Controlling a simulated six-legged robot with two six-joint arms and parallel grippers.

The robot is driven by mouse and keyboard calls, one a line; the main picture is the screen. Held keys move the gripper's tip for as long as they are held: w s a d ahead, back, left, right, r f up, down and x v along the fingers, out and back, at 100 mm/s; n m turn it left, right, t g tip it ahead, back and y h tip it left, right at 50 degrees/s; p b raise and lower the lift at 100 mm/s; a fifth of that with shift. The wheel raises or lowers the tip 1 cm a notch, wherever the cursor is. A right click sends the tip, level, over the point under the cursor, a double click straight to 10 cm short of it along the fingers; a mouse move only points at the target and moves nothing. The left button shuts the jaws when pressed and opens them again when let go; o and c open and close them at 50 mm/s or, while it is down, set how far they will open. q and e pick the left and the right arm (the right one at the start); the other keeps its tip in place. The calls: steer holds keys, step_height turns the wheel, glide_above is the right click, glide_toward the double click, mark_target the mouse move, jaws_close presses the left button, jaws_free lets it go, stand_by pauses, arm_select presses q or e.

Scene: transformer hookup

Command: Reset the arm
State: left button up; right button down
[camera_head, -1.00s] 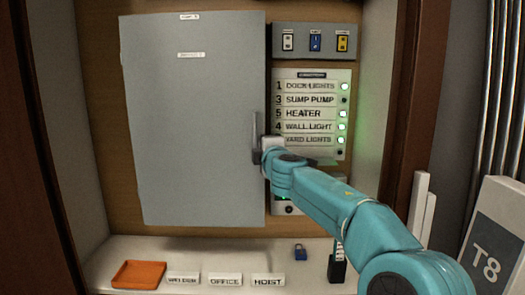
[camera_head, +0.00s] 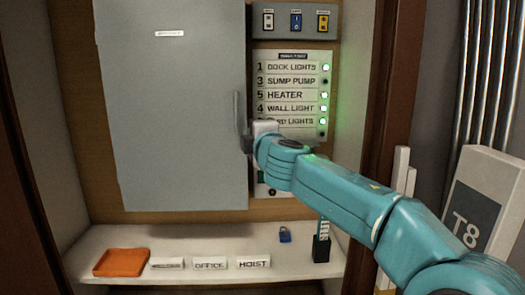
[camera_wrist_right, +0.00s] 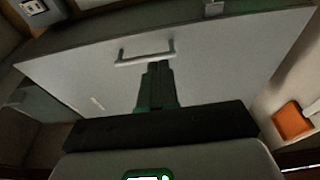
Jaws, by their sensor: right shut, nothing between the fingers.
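My right arm comes in from the right in the head view. Its gripper (camera_head: 247,146) is at the right edge of the grey cabinet door (camera_head: 170,115), by the lower end of the door's vertical handle (camera_head: 237,112). The door looks shut. In the right wrist view the gripper's dark fingers (camera_wrist_right: 157,68) are together and empty, just short of the handle bar (camera_wrist_right: 147,54); I cannot tell whether they touch it. My left gripper is not in view.
A labelled panel (camera_head: 292,85) with green lamps is right of the door, under a grey switch box (camera_head: 296,20). The shelf below holds an orange tray (camera_head: 121,262), a HOIST label (camera_head: 253,263), a blue padlock (camera_head: 285,235) and a black holder (camera_head: 321,249). A T8 box (camera_head: 484,210) stands at right.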

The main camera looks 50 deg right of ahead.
steer(key=v, duration=0.8)
steer(key=shift+b, duration=0.35)
